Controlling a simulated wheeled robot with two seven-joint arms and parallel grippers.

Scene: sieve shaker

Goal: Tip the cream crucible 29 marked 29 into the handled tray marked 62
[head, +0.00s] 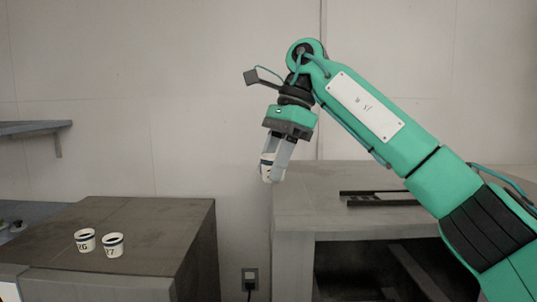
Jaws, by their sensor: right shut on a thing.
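My right gripper (275,165) hangs in the air in the middle of the view, pointing down. It is shut on a small cream crucible with a dark band (268,172); the fingers partly cover it and its number cannot be read. The crucible is above the gap between the left bench and the right table, at about the left edge of that table in the picture. No tray marked 62 can be made out. A flat dark frame-like object (375,203) lies on the right table, with no readable mark. My left gripper is not in view.
Two similar cups stand on the dark left bench (150,215): one cup (85,241) seems marked 26, the other (113,247) ends in 7. The right table (300,200) is mostly bare. A wall shelf (35,127) is at far left.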

